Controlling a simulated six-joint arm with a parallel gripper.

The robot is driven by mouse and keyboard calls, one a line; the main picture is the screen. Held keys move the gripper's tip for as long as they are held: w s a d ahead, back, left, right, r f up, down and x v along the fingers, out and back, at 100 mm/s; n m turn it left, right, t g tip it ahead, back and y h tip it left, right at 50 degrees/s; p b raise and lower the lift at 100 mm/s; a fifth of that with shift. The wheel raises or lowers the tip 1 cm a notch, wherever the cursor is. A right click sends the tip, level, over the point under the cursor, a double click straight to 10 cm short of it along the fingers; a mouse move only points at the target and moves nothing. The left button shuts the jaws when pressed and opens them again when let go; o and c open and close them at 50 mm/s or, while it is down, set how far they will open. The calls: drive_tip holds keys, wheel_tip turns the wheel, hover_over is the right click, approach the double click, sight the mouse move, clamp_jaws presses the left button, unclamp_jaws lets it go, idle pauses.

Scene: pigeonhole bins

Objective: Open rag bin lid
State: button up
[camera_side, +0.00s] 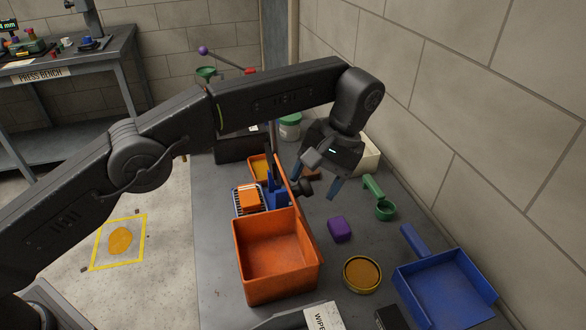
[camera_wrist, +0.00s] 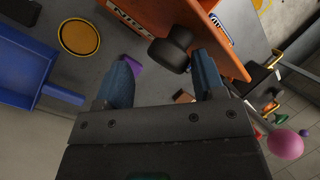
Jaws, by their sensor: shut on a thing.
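The orange rag bin (camera_side: 262,255) stands on the grey bench in the side view, its top uncovered and its inside looking empty. Its orange lid (camera_side: 296,205) stands steeply up along the bin's right side, seen nearly edge-on; it also shows in the wrist view (camera_wrist: 228,50). A dark knob (camera_wrist: 172,50) sticks out from the lid. My gripper (camera_side: 316,180) is to the right of the lid, with its blue fingers on either side of the knob. It is shut on the knob; the left finger's contact is hard to see.
The block wall bounds the right.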

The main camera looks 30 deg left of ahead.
drive_tip(key=shift+s+d+f, duration=0.15)
drive_tip(key=shift+f, duration=0.35)
drive_tip(key=shift+s+a+t+h, duration=0.5)
drive_tip(key=shift+s+a+h, duration=0.05)
drive_tip(key=shift+s+h, duration=0.05)
drive_tip(key=shift+s+a, duration=0.25)
drive_tip(key=s+a+f+t+h, duration=0.2)
drive_tip(key=s+a+f, duration=0.5)
drive_tip(key=a+f, duration=0.1)
wheel_tip(320, 180, up, 14)
drive_tip(key=s+a+r+m+t, duration=0.1)
drive_tip(key=s+a+r+t, duration=0.3)
drive_tip(key=s+a, duration=0.7)
drive_tip(key=shift+s+a+r, duration=0.25)
drive_tip(key=shift+a+r, duration=0.3)
drive_tip(key=shift+a, duration=0.4)
